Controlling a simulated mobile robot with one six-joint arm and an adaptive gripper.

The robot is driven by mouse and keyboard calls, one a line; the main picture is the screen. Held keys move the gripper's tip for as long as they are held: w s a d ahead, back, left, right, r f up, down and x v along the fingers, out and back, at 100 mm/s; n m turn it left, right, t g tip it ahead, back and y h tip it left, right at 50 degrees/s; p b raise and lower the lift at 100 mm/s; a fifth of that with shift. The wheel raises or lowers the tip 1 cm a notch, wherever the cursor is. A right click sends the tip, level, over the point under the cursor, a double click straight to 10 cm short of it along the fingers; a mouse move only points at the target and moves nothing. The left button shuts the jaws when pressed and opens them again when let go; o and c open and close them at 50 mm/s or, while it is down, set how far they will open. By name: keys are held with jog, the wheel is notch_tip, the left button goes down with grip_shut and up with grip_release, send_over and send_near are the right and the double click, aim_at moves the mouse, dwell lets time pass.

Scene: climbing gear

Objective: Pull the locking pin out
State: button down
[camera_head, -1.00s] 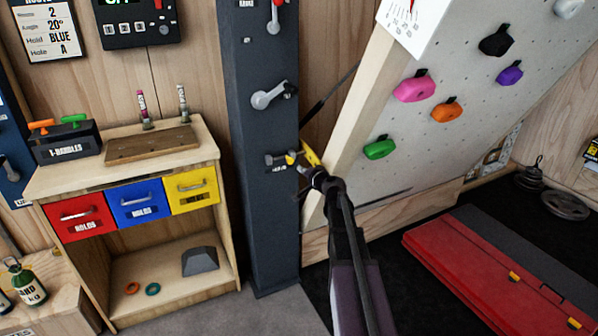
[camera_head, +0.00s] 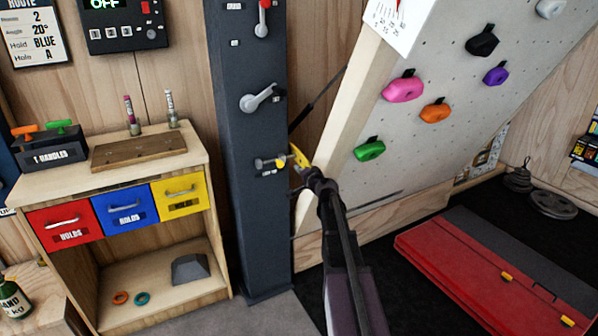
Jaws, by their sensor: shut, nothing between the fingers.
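The locking pin (camera_head: 264,164) is a small grey metal piece low on the dark grey post, sticking out from its front face near a small label. A small yellow piece shows at its right end; I cannot tell if it belongs to the pin or to a finger. My gripper (camera_head: 291,160), with yellow fingers, is at the right edge of the post, just right of the pin. It is shut with nothing held. The picture is too small to tell whether it touches the pin. My dark arm reaches up to it from the bottom.
The dark post (camera_head: 247,220) carries a grey lever (camera_head: 259,98) and a red-knobbed lever (camera_head: 262,18) above the pin. The tilted climbing board (camera_head: 450,60) stands close on the right. A wooden cabinet (camera_head: 120,178) with coloured drawers stands left. A red mat (camera_head: 480,275) lies right.

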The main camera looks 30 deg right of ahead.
jog(key=w, duration=0.8)
jog(key=shift+a+f+b, duration=0.15)
jog(key=shift+f+b, duration=0.25)
jog(key=shift+f, duration=0.05)
